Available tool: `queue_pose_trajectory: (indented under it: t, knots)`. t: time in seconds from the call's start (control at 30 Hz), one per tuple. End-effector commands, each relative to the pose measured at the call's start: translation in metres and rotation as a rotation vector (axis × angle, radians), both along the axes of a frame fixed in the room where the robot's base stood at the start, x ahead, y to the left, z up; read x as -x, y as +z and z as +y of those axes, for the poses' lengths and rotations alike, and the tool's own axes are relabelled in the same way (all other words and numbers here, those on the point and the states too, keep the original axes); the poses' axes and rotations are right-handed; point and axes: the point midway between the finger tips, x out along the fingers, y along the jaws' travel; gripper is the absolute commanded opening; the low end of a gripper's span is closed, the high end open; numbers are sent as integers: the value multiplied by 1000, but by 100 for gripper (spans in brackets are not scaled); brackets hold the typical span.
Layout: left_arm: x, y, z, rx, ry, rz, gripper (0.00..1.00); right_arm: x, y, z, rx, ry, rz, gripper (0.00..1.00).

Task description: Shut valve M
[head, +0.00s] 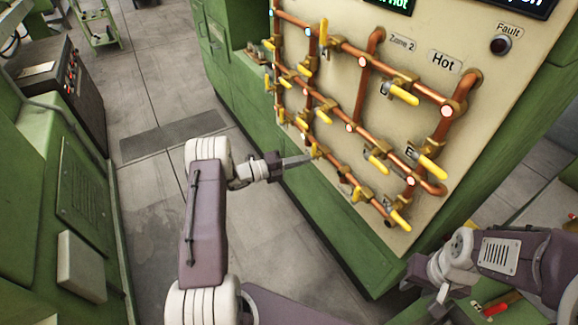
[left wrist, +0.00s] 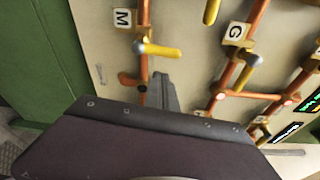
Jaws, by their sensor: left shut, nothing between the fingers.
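Valve M has a yellow handle (left wrist: 163,52) and a round grey pivot on a copper pipe (left wrist: 143,70), below a white plate marked M (left wrist: 122,18) in the left wrist view. The handle points right, across the pipe. My left gripper (left wrist: 165,95) is shut and empty, with its fingertips just below the handle, apart from it in the picture. In the head view my left gripper (head: 308,158) reaches the panel's lower left, by a small yellow handle partly hidden there. My right wrist shows at the lower right, but its fingers are out of view.
The beige panel (head: 400,60) carries copper pipes and several other yellow-handled valves close by. Valve G (left wrist: 250,60) is to the right in the left wrist view. Green cabinets (head: 60,190) stand on the left. Grey floor (head: 155,90) lies open between.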

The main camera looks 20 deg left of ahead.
Motion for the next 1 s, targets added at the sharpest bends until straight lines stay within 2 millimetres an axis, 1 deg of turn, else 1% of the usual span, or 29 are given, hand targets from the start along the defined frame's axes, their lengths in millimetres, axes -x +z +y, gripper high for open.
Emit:
queue_pose_trajectory:
  t: [0.1, 0.23, 0.57, 0.73, 1.0]
  knots:
    - [-15, 0, -1, -1, -2, -1, 0, 0, -3, 0, 0, 0, 0, 36]
    - [-24, 1, -2, 0, -1, 0, 0, 0, -4, 0, 0, 0, 0, 36]
    - [-26, 2, -2, 1, -1, 1, 0, 0, -4, 0, 0, 0, 0, 36]
    - [-33, 3, -4, -1, -1, -1, 0, 0, -7, 0, 0, 0, 0, 36]
    - [-34, 4, -3, 0, 3, -1, 0, 0, -5, 0, 0, 0, 0, 36]
